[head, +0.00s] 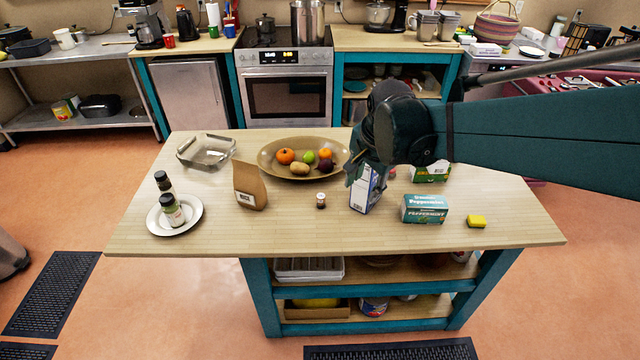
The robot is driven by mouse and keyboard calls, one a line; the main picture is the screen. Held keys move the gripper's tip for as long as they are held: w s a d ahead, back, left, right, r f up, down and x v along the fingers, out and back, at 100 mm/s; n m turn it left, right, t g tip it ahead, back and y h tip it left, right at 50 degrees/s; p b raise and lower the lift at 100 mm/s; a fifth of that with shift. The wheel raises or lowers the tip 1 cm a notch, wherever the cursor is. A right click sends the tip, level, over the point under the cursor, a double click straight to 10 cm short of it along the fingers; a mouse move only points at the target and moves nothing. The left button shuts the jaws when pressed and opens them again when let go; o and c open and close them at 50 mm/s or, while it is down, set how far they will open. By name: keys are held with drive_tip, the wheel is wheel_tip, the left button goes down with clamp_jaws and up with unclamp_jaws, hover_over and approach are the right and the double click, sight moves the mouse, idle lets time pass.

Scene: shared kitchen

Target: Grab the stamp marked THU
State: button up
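My gripper (362,178) points down over the island table, right of its middle, at the upper part of a blue and white box (366,196). The arm's dark joint covers much of it, and I cannot tell whether it touches the box or stands behind it. A small dark-topped object (321,201) stands upright on the table left of the box; it may be a stamp or a small jar. A small red thing (392,174) shows partly right of my gripper. No THU marking is readable on anything.
The front edge is mostly clear.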

drive_tip(key=w+a+f+m+g+p, duration=0.1)
drive_tip(key=w+a+f+m+p, duration=0.3)
drive_tip(key=w, duration=0.4)
drive_tip(key=m+g+p, duration=0.2)
drive_tip(key=m, duration=0.2)
hover_over(321, 196)
drive_tip(key=f, duration=0.6)
drive_tip(key=shift+s+d+f, duration=0.15)
drive_tip(key=shift+d+f, duration=0.2)
drive_tip(key=shift+d, duration=0.05)
drive_tip(key=shift+w+a+f, duration=0.3)
drive_tip(key=shift+a+f, duration=0.1)
drive_tip(key=shift+f, duration=0.25)
drive_tip(key=shift+f, duration=0.1)
drive_tip(key=shift+f, duration=1.2)
drive_tip(key=shift+f, duration=0.15)
drive_tip(key=shift+s+f, duration=0.1)
drive_tip(key=shift+f, duration=2.35)
